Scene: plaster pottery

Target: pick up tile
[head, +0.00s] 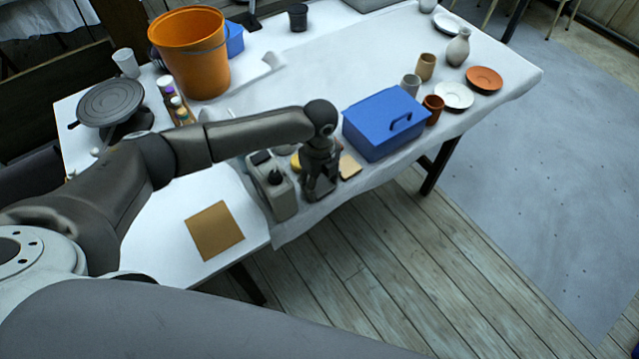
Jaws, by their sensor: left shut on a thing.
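My left gripper (318,190) points down at the front edge of the white-covered table, between a grey box-shaped device and the blue toolbox. Its fingers are shut on a small tan tile (349,167), which shows just to the right of the fingers, close to the cloth. The gripper hides part of the tile, and I cannot tell whether the tile is clear of the table. A flat brown square board (214,230) lies on the nearer white tabletop to the left. My right gripper is not in view.
The blue toolbox (384,124) stands close on the right, the grey device (272,186) close on the left. Cups, plates and a vase (458,47) stand farther right. An orange bucket (191,52) and a dark turntable (112,102) are at left. The table's middle is clear.

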